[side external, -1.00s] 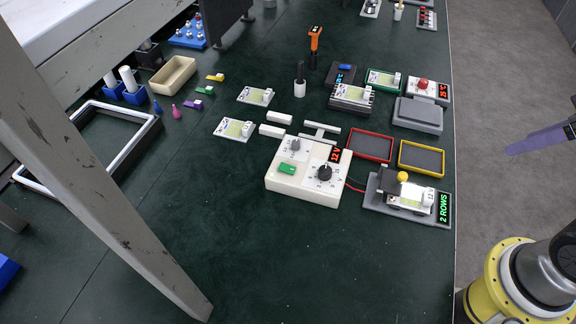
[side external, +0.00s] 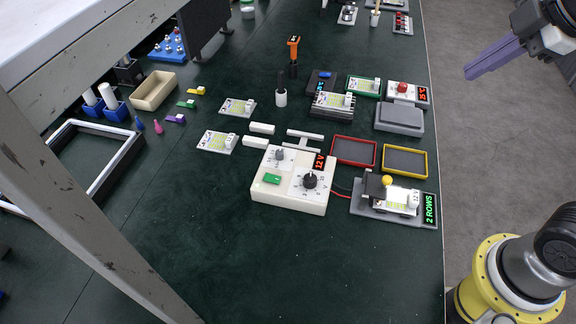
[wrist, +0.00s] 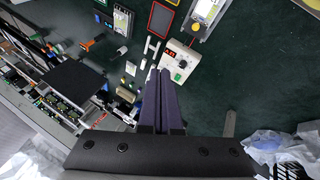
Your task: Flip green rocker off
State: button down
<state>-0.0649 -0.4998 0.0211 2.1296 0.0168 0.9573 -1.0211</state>
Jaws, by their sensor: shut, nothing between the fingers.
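The green rocker (side external: 272,179) sits on the top face of a white control box (side external: 290,202), at its left front. Beside it are a grey knob, a black dial (side external: 310,180) and a display that reads 12 V. In the wrist view the control box (wrist: 187,57) is above the fingertips, with the green rocker (wrist: 178,76) near its lower edge. My gripper (side external: 469,74) is at the upper right of the side view, off the table's right side and well away from the box. Its purple fingers are shut and empty; they also show in the wrist view (wrist: 160,72).
Right of the box stands a grey fixture (side external: 365,212) with a yellow knob and a 2 ROWS display. Red (side external: 354,150) and yellow (side external: 405,160) trays lie behind it. A grey frame post crosses the left. The table in front of the box is clear.

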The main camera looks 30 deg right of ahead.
jog(key=w+a+n+g, duration=0.1)
jog(key=w+a+n, duration=0.55)
jog(key=w, duration=0.45)
jog(key=n+g, duration=0.4)
jog(key=n, duration=0.4)
send_over(268, 175)
jog(key=s+d, duration=0.1)
jog(key=s, duration=0.1)
notch_tip(268, 175, down, 18)
jog(key=shift+w+d+f, duration=0.15)
jog(key=shift+d+f, duration=0.05)
jog(key=shift+d, duration=0.05)
jog(key=f, duration=0.8)
jog(key=w+a+f, duration=0.1)
jog(key=f, duration=0.4)
jog(key=shift+w+a+f, duration=0.1)
jog(key=shift+w+f, duration=0.05)
jog(key=shift+f, duration=0.3)
